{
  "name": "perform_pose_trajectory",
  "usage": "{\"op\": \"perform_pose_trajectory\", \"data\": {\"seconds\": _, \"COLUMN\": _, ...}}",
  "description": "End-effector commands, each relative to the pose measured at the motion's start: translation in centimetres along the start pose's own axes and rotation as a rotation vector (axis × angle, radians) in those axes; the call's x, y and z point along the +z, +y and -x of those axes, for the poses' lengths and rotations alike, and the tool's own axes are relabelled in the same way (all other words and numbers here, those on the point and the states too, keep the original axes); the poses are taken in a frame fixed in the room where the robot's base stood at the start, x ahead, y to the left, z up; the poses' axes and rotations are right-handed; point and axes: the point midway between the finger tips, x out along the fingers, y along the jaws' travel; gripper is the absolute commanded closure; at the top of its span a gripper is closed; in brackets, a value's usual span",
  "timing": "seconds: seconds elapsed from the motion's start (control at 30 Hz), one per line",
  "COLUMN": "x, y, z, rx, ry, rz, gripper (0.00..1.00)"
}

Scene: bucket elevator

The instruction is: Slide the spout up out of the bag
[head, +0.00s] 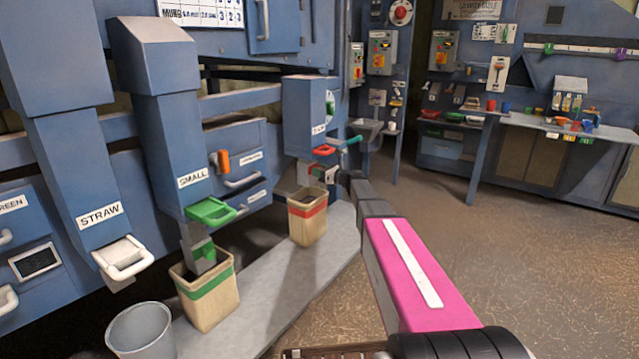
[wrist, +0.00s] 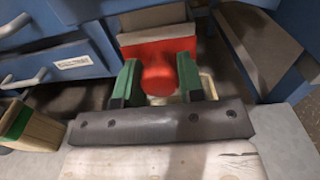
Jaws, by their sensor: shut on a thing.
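My gripper (wrist: 157,78) is shut on a red knob (wrist: 158,76) in the wrist view, with one green-padded finger on each side. The knob stands on a red block, which I take to be part of the spout (wrist: 155,46). In the head view, my gripper (head: 324,174) is at the far chute, just above the bag with the red band (head: 307,216). That bag stands upright on the grey ledge. My gripper and the chute partly hide the spout there, so I cannot tell how deep its lower end sits in the bag.
The far chute (head: 306,112) has a red handle (head: 323,150) above my gripper. Nearer stand the SMALL chute (head: 170,140), a green-banded bag (head: 207,295) and a grey bucket (head: 142,332). The grey ledge (head: 265,300) is clear between the bags. Open floor (head: 500,260) lies to the right.

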Motion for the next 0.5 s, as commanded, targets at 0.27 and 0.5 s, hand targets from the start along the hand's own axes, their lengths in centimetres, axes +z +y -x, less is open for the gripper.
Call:
{"op": "perform_pose_trajectory", "data": {"seconds": 0.27, "x": 2.7, "y": 0.0, "z": 0.0, "rx": -0.001, "ry": -0.002, "rz": -0.001, "gripper": 1.0}}
{"op": "perform_pose_trajectory", "data": {"seconds": 0.5, "x": 2.9, "y": -0.1, "z": 0.0, "rx": -0.002, "ry": -0.007, "rz": -0.003, "gripper": 1.0}}
